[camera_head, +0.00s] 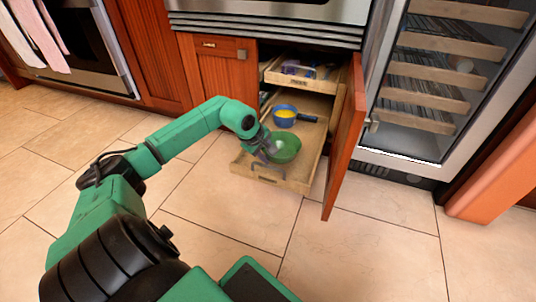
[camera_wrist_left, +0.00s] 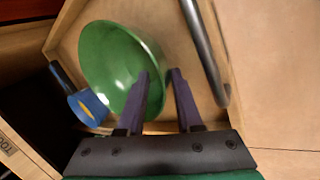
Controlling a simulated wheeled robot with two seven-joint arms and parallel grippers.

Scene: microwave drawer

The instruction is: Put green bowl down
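The green bowl (camera_head: 284,148) is at the front part of the pulled-out lower wooden drawer (camera_head: 297,176). It also shows large in the left wrist view (camera_wrist_left: 108,62). My left gripper (camera_head: 266,151) is at the bowl's left side. In the left wrist view my left gripper (camera_wrist_left: 160,76) has one finger inside the bowl and one outside, with the bowl's wall between them; it appears shut on it. Whether the bowl touches the drawer floor is unclear. My right gripper is not in view.
A blue pan (camera_head: 286,113) with something yellow in it stands behind the bowl in the drawer. An upper drawer (camera_head: 297,76) is partly out above. An open cabinet door (camera_head: 345,145) stands close on the right. The tiled floor in front is clear.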

